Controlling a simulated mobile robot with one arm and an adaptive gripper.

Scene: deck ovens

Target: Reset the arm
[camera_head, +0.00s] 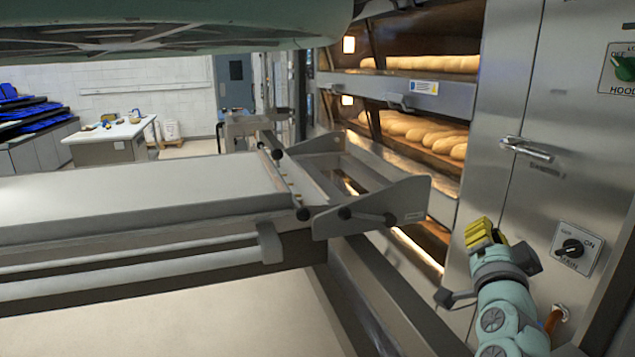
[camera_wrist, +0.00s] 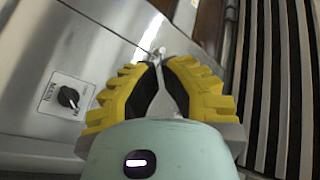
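My gripper (camera_head: 486,233) shows at the lower right of the head view, on the end of my pale green arm. Its yellow ribbed fingers point up, in front of the steel oven front and left of the ON knob panel (camera_head: 577,249). In the wrist view my gripper (camera_wrist: 160,66) has its fingertips drawn close together, with a slim gap toward the palm. Nothing shows held between the fingers; bare steel shows through. The wrist view also has the knob panel (camera_wrist: 66,98) to the left of the fingers.
A steel loader (camera_head: 372,204) stands in front of the oven decks, left of my gripper. Loaves (camera_head: 425,130) lie on the lit decks. A door handle (camera_head: 526,149) sticks out above my gripper. A green hood knob (camera_head: 624,68) is at upper right. A white table (camera_head: 112,131) stands far left.

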